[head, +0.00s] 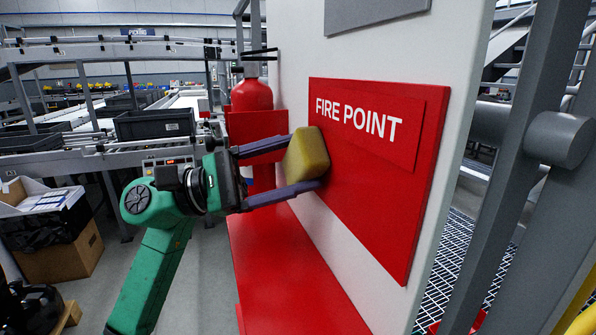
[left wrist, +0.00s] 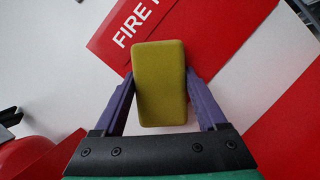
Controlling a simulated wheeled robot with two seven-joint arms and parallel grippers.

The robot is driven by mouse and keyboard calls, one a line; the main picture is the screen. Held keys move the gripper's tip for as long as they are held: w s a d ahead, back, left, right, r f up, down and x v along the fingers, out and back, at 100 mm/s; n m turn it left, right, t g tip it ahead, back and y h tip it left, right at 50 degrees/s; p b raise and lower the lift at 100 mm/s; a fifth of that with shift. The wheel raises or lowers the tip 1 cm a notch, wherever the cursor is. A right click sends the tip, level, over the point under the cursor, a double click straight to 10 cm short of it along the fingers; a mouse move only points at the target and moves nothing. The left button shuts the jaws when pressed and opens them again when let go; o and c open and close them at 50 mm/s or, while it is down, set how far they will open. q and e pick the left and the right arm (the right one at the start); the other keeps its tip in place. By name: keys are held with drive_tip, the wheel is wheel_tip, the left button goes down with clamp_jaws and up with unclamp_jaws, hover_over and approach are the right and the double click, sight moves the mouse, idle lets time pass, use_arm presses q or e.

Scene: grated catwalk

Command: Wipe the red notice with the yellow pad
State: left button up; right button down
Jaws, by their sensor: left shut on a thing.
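The red notice (head: 375,215) with white "FIRE POINT" lettering is on an upright light-coloured panel. It also shows in the left wrist view (left wrist: 210,28). My left gripper (head: 305,162) comes in from the left and is shut on the yellow pad (head: 306,155). In the left wrist view the pad (left wrist: 160,85) sits between the two purple fingers. The pad is at the left edge of the notice, just below and left of the lettering. I cannot tell whether it touches the surface. My right gripper is not in view.
A red fire extinguisher (head: 252,95) stands beside the panel, behind my left gripper. A red shelf-like surface (head: 285,285) lies below the notice. Grey posts (head: 520,170) stand at the right. A cardboard box (head: 65,255) is on the floor at left.

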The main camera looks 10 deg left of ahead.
use_arm(q)
drive_tip(key=shift+s, duration=0.1)
drive_tip(key=s+a+b, duration=0.1)
drive_tip(key=a+b, duration=0.1)
drive_tip(key=s+a+b, duration=0.1)
drive_tip(key=a+b, duration=0.1)
drive_tip(key=shift+s+f, duration=0.2)
drive_tip(key=shift+s, duration=0.1)
drive_tip(key=shift+s+a, duration=0.2)
drive_tip(key=shift+a, duration=0.15)
drive_tip(key=shift+s+a+r, duration=0.1)
drive_tip(key=shift+a+r, duration=0.05)
drive_tip(key=shift+r, duration=0.1)
drive_tip(key=shift+s+a+b, duration=0.4)
drive_tip(key=shift+a+b, duration=0.2)
drive_tip(key=shift+a, duration=0.05)
drive_tip(key=shift+s+a+b, duration=0.4)
drive_tip(key=shift+a+b, duration=0.15)
drive_tip(key=shift+a, duration=0.05)
